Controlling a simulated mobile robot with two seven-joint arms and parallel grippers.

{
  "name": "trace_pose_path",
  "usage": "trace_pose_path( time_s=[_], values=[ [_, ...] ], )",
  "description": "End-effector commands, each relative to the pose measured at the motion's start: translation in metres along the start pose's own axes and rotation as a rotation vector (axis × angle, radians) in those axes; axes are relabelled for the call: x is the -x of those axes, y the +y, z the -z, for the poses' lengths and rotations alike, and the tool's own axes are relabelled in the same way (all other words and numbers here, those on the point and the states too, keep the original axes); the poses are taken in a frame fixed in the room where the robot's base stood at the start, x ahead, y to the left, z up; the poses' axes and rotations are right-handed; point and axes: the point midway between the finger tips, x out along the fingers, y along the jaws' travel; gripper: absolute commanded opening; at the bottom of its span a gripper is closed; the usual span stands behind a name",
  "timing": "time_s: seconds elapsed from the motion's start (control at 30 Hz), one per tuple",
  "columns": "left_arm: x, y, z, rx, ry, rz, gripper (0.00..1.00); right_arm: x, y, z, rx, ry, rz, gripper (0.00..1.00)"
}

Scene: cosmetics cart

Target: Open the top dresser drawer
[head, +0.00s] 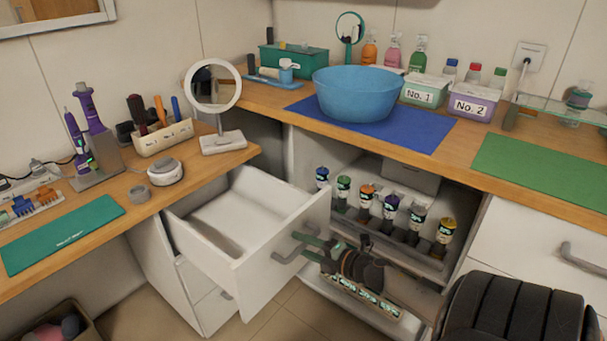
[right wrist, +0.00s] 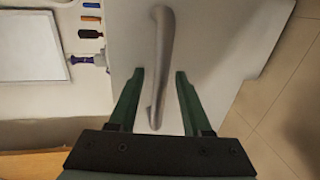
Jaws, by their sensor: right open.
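The top dresser drawer (head: 285,240) is white and stands pulled well out from its cabinet under the left counter. Its inside is visible and looks empty. A grey bar handle (head: 287,253) is on its front; it also shows in the right wrist view (right wrist: 162,40). My right gripper (head: 300,242) is at the drawer front, by the handle. In the right wrist view its green fingers (right wrist: 160,76) are open, one on each side of the handle, with gaps between. My left gripper is not in view.
Lower drawers (head: 205,297) sit below the open one. Shelves with several bottles (head: 390,205) are just right of the drawer. The counter above holds a blue basin (head: 357,95). A round mirror (head: 213,88) stands on the left counter. A bin (head: 55,325) is on the floor at lower left.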

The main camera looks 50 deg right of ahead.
Motion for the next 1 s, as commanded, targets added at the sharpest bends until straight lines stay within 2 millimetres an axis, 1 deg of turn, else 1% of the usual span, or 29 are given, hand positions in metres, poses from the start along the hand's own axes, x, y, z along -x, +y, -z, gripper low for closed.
trace_pose_path(
  time_s=[0.17, 0.27, 0.37, 0.7, 0.83, 1.0],
  values=[
    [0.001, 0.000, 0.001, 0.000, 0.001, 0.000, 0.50, 0.003, 0.000, 0.000, 0.000, -0.001, 0.001, 0.49],
    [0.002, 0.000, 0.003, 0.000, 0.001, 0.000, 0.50, 0.011, 0.000, 0.000, -0.002, -0.001, 0.002, 0.49],
    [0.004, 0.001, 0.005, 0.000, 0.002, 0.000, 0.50, 0.027, 0.000, 0.000, -0.003, -0.002, 0.003, 0.49],
    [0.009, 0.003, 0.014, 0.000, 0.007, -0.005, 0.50, 0.095, 0.000, 0.000, -0.002, -0.002, 0.003, 0.49],
    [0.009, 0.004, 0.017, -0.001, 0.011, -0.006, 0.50, 0.113, 0.000, 0.000, -0.003, -0.001, 0.001, 0.49],
    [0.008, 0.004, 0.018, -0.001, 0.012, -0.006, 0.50, 0.124, 0.000, 0.000, 0.001, 0.000, 0.000, 0.49]
  ],
)
